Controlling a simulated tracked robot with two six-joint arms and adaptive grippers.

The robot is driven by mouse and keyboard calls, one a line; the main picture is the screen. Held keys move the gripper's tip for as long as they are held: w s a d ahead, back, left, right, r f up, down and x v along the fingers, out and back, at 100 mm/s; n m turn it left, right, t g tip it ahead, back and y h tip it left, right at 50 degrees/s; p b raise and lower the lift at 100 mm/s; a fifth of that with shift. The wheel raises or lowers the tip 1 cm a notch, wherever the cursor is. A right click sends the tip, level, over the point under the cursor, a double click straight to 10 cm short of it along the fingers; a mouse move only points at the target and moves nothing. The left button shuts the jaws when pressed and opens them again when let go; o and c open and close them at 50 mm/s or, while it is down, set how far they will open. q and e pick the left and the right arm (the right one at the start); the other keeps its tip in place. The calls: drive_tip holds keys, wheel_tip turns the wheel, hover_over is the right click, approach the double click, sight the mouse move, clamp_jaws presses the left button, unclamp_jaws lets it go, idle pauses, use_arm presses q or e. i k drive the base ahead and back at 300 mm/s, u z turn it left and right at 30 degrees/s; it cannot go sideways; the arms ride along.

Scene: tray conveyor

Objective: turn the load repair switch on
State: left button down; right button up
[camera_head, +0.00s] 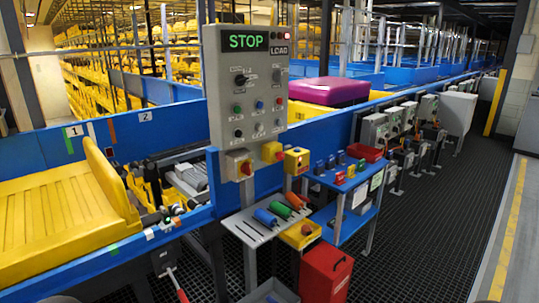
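A grey control panel (257,92) stands upright on a post near the picture's middle. Lower are a green button (238,108), a blue button (259,104) and several other small controls. The small labels are unreadable, so I cannot tell which control is the load repair switch or how it is set. Neither of my grippers is in view.
A tool shelf (262,226) with coloured handles, a blue stand (345,186) and a red box (326,274) stand below. A yellow tray (60,222) sits on the conveyor at left. The dark grated floor (440,220) is clear at right.

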sight(245, 167)
drive_tip(key=i, duration=1.6)
drive_tip(key=u, duration=0.25)
